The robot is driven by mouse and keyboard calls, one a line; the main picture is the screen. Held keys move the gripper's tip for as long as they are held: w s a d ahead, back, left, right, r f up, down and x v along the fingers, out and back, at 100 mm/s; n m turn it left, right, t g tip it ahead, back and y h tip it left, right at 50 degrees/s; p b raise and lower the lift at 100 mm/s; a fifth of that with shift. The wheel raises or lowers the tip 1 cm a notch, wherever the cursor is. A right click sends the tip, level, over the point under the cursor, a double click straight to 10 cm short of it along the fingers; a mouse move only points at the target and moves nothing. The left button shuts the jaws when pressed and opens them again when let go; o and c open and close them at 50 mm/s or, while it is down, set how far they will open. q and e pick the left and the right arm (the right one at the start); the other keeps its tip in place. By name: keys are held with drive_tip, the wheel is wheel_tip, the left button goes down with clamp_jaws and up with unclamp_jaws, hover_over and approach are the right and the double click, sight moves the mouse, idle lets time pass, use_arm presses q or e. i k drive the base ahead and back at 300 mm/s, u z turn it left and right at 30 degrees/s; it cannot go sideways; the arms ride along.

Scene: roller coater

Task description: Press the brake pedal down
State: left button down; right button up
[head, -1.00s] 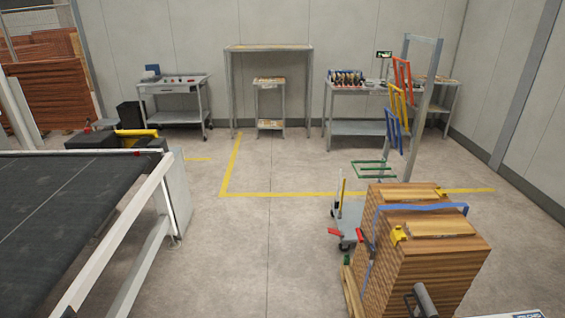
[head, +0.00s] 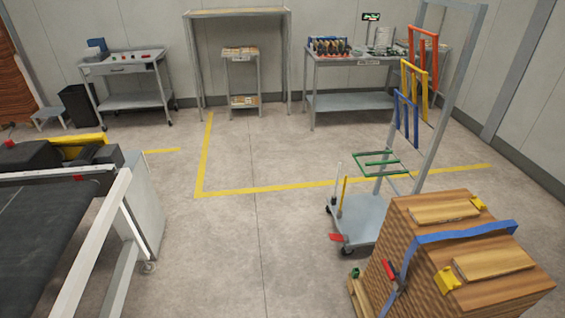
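A wheeled cart (head: 358,218) stands right of the middle in the head view, with a grey base plate and a tall grey upright frame. A small red pedal (head: 337,237) sticks out at the near left of its base, by a caster. I take it for the brake pedal; whether it is up or down is too small to tell. Coloured frames in red (head: 424,45), yellow (head: 415,82), blue (head: 406,115) and green (head: 380,165) hang on the cart's upright. Neither of my grippers is in view.
A strapped stack of wooden boards (head: 430,270) stands at the near right, close in front of the cart. A black conveyor (head: 35,240) with a white frame is at the left. Tables line the back wall. The floor between conveyor and cart is clear, with yellow lines (head: 270,188).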

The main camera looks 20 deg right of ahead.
sight(334, 237)
drive_tip(key=i, duration=2.4)
drive_tip(key=z, duration=3.25)
